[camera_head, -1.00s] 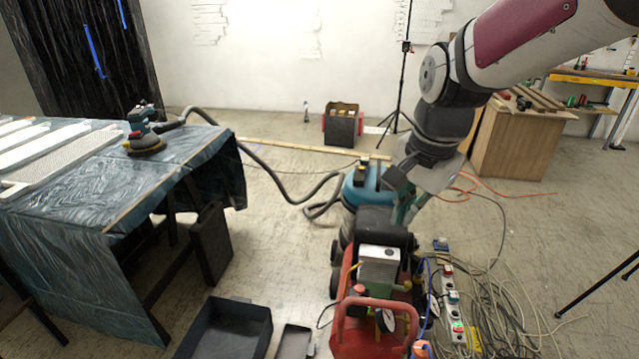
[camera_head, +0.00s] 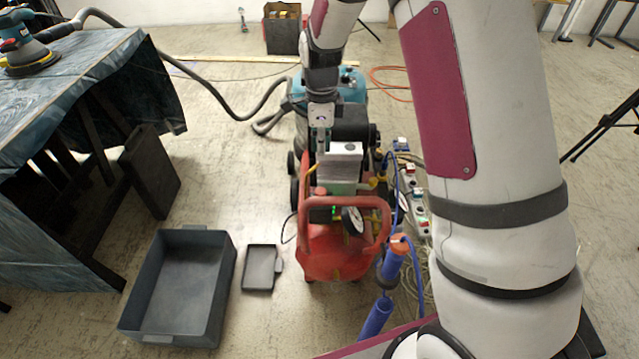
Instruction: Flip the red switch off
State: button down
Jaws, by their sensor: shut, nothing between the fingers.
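The red compressor (camera_head: 335,255) stands on the floor in the middle of the view, with a silver-grey box (camera_head: 341,163) on its top.
A red handle (camera_head: 384,212) arches over the compressor's front. A blue hose (camera_head: 376,318) hangs to its right, near power strips (camera_head: 418,205) and cables. A large grey tray (camera_head: 178,290) and a small tray (camera_head: 260,268) lie left. A covered table (camera_head: 60,110) stands at left.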

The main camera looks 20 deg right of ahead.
aim_at(321, 190)
jog(key=f+b, duration=0.1)
jog(key=f, duration=0.3)
jog(key=f+b, duration=0.2)
jog(key=f, duration=0.3)
jog(key=f+b, duration=0.2)
jog(key=f, duration=0.3)
jog(key=shift+w+d, duration=0.1)
jog(key=shift+w, duration=0.2)
